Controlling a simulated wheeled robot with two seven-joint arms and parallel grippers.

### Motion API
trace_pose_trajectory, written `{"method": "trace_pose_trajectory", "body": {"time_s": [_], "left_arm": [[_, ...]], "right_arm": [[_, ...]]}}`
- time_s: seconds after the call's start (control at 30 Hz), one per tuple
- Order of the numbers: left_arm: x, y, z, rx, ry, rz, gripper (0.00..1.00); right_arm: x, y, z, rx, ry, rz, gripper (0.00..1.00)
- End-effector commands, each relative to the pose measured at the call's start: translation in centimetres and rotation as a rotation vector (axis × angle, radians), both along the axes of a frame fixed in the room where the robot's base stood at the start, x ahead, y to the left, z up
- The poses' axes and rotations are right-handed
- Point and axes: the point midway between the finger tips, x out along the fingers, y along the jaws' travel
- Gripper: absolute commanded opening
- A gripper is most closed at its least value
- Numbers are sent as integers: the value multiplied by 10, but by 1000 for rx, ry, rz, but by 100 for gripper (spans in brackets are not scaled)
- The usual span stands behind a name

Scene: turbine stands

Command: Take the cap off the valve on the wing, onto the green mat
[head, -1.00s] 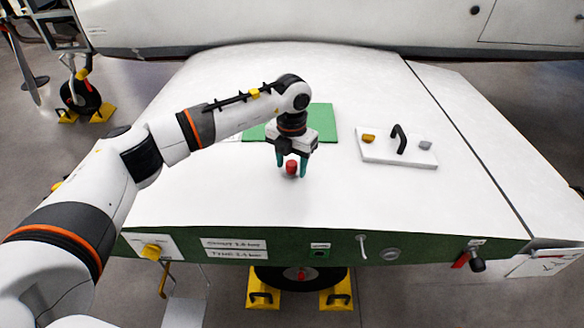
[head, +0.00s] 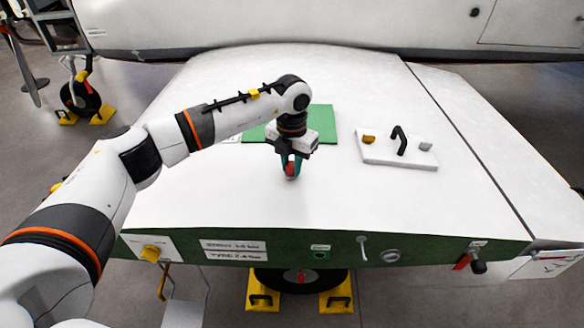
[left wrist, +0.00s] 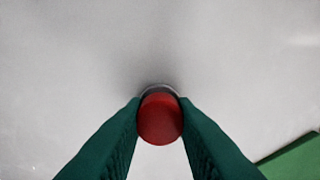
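The red cap (head: 290,169) sits on the valve on the white wing, in front of the green mat. My left gripper (head: 291,171) points down over it, with its teal fingers closed around the cap. In the left wrist view the red cap (left wrist: 160,119) shows between the two fingertips, one on each side, with a grey ring of the valve (left wrist: 158,88) behind it. The green mat (head: 324,121) lies on the wing behind the gripper, partly hidden by the arm; its corner also shows in the left wrist view (left wrist: 297,160). My right gripper is not in view.
A white plate (head: 375,153) with a black handle (head: 401,139) and two small fittings lies to the right on the wing. The wing's green front edge (head: 345,248) carries labels and small fittings. The wing (head: 240,205) around the valve is clear.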

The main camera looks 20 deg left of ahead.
Motion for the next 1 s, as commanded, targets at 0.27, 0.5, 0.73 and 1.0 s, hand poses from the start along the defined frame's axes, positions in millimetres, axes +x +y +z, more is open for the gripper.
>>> {"method": "trace_pose_trajectory", "body": {"time_s": [0.27, 0.5, 0.73, 1.0], "left_arm": [[0, 0, 1, 0, 0, 0, 0], [0, 0, 6, 0, -1, 0, 0], [0, 0, 12, 0, 0, 0, 0], [0, 0, 13, 0, 0, 0, 0]], "right_arm": [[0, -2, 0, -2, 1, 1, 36], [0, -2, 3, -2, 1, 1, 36], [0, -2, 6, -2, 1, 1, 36], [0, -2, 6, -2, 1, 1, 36]]}}
